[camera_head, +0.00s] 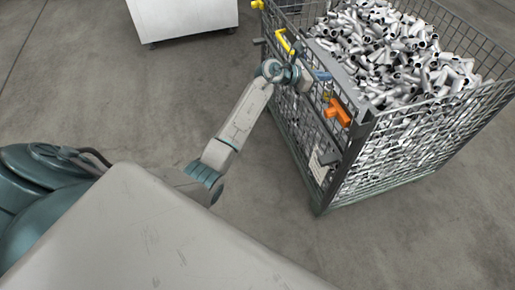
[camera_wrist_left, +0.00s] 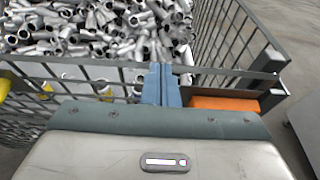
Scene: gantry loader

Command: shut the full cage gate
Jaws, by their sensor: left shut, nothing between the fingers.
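The mesh cage (camera_head: 420,135) stands at the upper right, filled with grey metal pipe fittings (camera_head: 395,45). Its gate (camera_head: 310,135) is the mesh side facing my left arm. It lies close along the cage front; I cannot tell whether any gap remains. An orange latch piece (camera_head: 338,112) sits near the gate's near end, and it also shows in the left wrist view (camera_wrist_left: 225,103). My left gripper (camera_head: 322,76) is at the gate's top rail, just beside the orange piece. Its blue fingers (camera_wrist_left: 161,85) are together and empty; contact with the rail is unclear.
A yellow handle (camera_head: 284,42) is on the gate's upper part, farther from the orange piece. A white cabinet (camera_head: 185,18) stands at the top left. The concrete floor (camera_head: 120,95) between it and my base is clear.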

